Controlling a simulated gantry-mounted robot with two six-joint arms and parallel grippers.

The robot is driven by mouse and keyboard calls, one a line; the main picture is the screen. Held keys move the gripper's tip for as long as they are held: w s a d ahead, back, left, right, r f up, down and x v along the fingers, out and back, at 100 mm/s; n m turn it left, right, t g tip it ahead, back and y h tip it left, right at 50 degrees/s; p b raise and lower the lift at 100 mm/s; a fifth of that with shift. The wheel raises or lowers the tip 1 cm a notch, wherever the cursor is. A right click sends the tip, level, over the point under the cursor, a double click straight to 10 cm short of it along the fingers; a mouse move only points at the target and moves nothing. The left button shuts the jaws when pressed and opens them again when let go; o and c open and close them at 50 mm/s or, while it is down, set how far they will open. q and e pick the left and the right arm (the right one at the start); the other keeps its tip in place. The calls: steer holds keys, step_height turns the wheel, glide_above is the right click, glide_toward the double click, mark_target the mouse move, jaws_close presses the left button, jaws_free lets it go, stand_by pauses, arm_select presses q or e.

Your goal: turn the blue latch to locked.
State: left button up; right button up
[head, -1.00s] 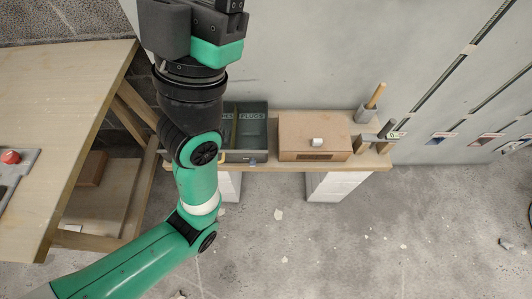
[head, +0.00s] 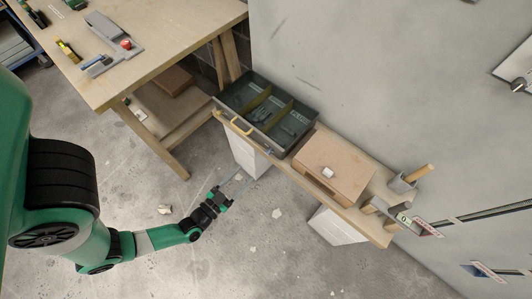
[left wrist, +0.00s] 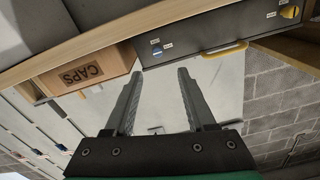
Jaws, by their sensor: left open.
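The blue latch (left wrist: 157,51) is a small round knob on the grey front of the divided metal box, between two small labels too small to read. It is tiny in the head view (head: 268,151), and I cannot tell which way it is turned. My left gripper (left wrist: 157,76) is open and empty, its two fingers pointing toward the box front with the latch beyond and between the tips, not touching. In the head view the left gripper (head: 236,183) is low in front of the shelf. My right gripper is not in view.
A yellow handle (left wrist: 225,49) and a yellow knob (left wrist: 290,12) are on the same box front. A cardboard box (left wrist: 90,72) marked CAPS sits beside it on the wooden shelf (head: 374,231). A workbench (head: 150,60) stands at the upper left. The floor in front is mostly clear.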

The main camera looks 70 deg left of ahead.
mark_target(267, 154)
arm_select(q)
steer(key=b+x, duration=0.4)
steer(key=x, duration=0.7)
steer(key=shift+w+d+f, duration=0.1)
steer(key=shift+w, duration=0.25)
jaws_close()
